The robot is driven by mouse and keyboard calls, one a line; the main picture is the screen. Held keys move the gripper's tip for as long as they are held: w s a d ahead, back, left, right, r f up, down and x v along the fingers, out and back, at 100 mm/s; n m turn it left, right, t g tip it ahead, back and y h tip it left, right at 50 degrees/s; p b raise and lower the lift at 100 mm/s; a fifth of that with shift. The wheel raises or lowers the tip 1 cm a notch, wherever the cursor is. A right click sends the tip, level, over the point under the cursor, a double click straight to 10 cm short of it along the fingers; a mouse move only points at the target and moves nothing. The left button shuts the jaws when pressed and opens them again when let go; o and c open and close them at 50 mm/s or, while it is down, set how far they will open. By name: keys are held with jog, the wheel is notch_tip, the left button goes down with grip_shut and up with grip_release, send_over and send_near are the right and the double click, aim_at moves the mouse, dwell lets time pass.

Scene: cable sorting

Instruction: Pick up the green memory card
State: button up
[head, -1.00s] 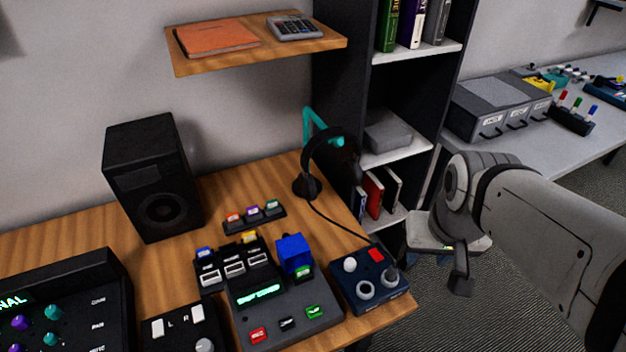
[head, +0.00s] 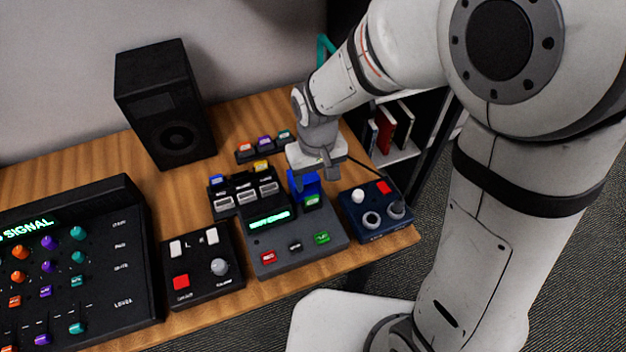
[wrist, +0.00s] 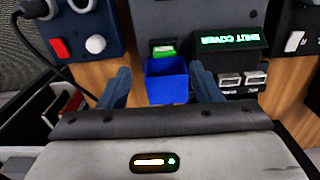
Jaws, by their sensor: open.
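A small green card (head: 311,200) sits in the grey console (head: 285,245), right beside a blue open-topped box (head: 305,183). In the wrist view the green card (wrist: 163,49) lies just beyond the blue box (wrist: 167,82). My gripper (head: 314,174) is over the blue box, partly hiding it in the head view. In the wrist view my gripper (wrist: 160,68) is open, with a dark finger on each side of the box and nothing held. Another green-labelled piece (head: 284,134) stands in a small rack at the back. Which one is the memory card, I cannot tell.
A navy control box (head: 371,209) with knobs stands to the right of the console. A black panel with a red button (head: 200,265) is to its left. Card slots (head: 246,193) adjoin the console. A black speaker (head: 165,105) stands at the back left.

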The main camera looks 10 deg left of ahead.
aim_at(312, 198)
jog(key=f, duration=0.8)
jog(key=shift+w+a+f, duration=0.15)
jog(key=shift+a, duration=0.25)
jog(key=c, duration=1.1)
